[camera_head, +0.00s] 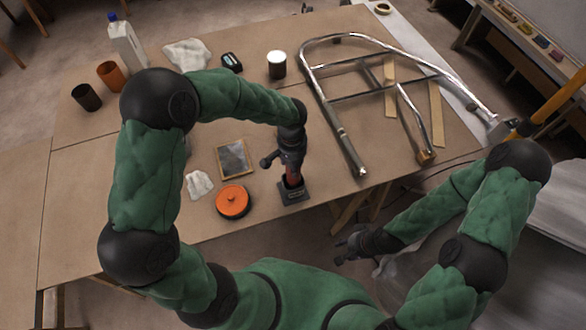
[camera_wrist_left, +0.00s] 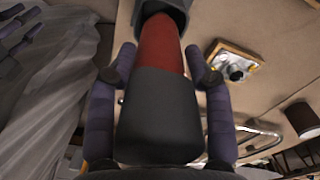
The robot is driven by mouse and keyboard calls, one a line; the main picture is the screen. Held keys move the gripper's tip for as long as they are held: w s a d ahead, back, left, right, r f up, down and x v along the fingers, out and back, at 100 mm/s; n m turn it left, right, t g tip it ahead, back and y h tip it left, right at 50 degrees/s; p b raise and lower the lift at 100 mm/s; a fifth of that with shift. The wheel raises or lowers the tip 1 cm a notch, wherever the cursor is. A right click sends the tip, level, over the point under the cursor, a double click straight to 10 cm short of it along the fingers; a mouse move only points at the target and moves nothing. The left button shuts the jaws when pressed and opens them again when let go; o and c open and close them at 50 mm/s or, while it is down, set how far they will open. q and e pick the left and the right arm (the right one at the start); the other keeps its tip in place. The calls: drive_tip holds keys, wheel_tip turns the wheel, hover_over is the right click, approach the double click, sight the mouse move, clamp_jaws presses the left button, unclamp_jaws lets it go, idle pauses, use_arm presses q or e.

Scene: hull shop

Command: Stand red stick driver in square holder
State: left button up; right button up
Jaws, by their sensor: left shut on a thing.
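The stick driver (camera_wrist_left: 158,50) has a red body and a thick black end. My left gripper (camera_head: 290,168) is shut on it and holds it roughly upright over the square holder (camera_head: 294,195) near the table's front edge. The red driver (camera_head: 293,179) shows just below the fingers in the head view. Its lower end appears to be inside the dark holder's opening; the wrist view also shows the holder (camera_wrist_left: 168,8) around that end. Whether it rests on the bottom is hidden. My right gripper (camera_head: 342,250) looks open and empty, off the table's front edge.
An orange round tin (camera_head: 233,202) stands just left of the holder, with a framed panel (camera_head: 234,158) and a white rag (camera_head: 199,185) nearby. A chrome tube frame (camera_head: 345,140) lies to the right. Cups and a white jug (camera_head: 128,46) stand at the far left.

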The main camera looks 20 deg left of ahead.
sight(293, 183)
use_arm(q)
wheel_tip(293, 183, down, 3)
drive_tip(key=shift+w+f, duration=0.1)
drive_tip(key=shift+f, duration=0.1)
drive_tip(key=shift+f+b, duration=0.1)
drive_tip(key=shift+b, duration=0.2)
drive_tip(key=o, duration=1.1)
drive_tip(key=shift+o, duration=0.2)
